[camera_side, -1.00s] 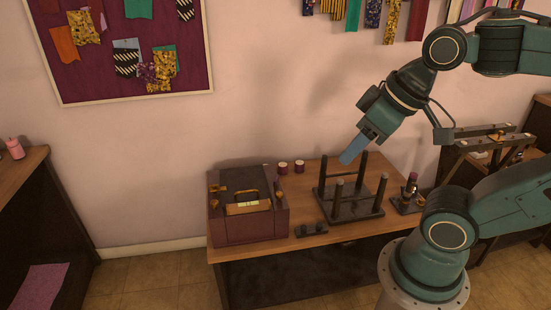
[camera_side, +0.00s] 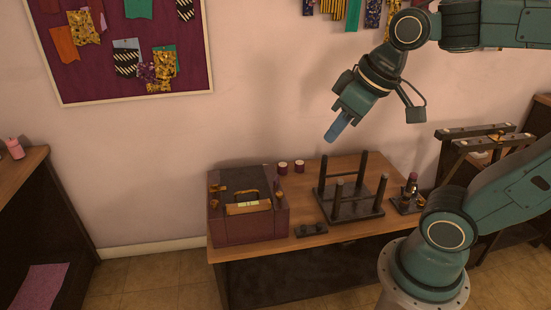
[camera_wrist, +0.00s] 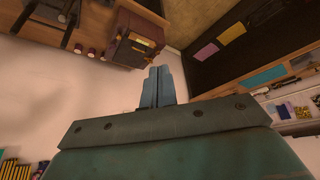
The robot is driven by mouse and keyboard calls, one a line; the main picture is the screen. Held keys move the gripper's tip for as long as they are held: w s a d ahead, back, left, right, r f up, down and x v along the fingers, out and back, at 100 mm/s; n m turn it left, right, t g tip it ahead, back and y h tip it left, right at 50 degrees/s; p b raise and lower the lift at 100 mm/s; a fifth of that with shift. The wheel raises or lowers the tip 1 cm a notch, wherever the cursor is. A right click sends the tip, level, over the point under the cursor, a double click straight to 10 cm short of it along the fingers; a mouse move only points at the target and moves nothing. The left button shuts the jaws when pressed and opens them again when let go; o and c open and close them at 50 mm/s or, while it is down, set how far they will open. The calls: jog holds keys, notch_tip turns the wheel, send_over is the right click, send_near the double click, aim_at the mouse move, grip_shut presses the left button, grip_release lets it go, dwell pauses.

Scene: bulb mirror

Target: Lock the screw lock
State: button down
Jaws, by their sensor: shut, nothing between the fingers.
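My gripper (camera_side: 331,136) is shut and empty, high above the table near the back wall. Its closed blue fingers also show in the wrist view (camera_wrist: 158,72). A dark purple case (camera_side: 232,228) with brass-coloured fittings stands on the left of the table, below and left of my gripper. The case also shows in the wrist view (camera_wrist: 124,50), beyond the fingertips. A small dark stand (camera_side: 408,205) with an upright lamp-like part is at the table's right. I cannot tell which fitting is the screw lock, nor its state.
A dark frame with upright posts (camera_side: 358,208) stands mid-table, below my gripper. Two small spools (camera_side: 291,167) sit behind the case. A small dark block (camera_side: 311,229) lies near the table's front edge. Air around my gripper is free.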

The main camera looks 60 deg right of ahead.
jog(key=w+d, duration=0.2)
jog(key=w, duration=0.5)
jog(key=n+g+y, duration=0.1)
jog(key=n+g, duration=0.1)
jog(key=n, duration=0.1)
send_over(261, 177)
jog(key=s, duration=0.5)
notch_tip(261, 177, down, 30)
jog(key=shift+w+d+f, duration=0.2)
jog(key=shift+d+f, duration=0.15)
jog(key=shift+d, duration=0.2)
jog(key=shift+f, duration=0.1)
jog(key=x, duration=1)
jog(key=shift+w, duration=0.15)
jog(key=shift+s+d, duration=0.25)
jog(key=shift+s, duration=0.75)
jog(key=shift+s+d, duration=0.3)
jog(key=shift+s, duration=0.65)
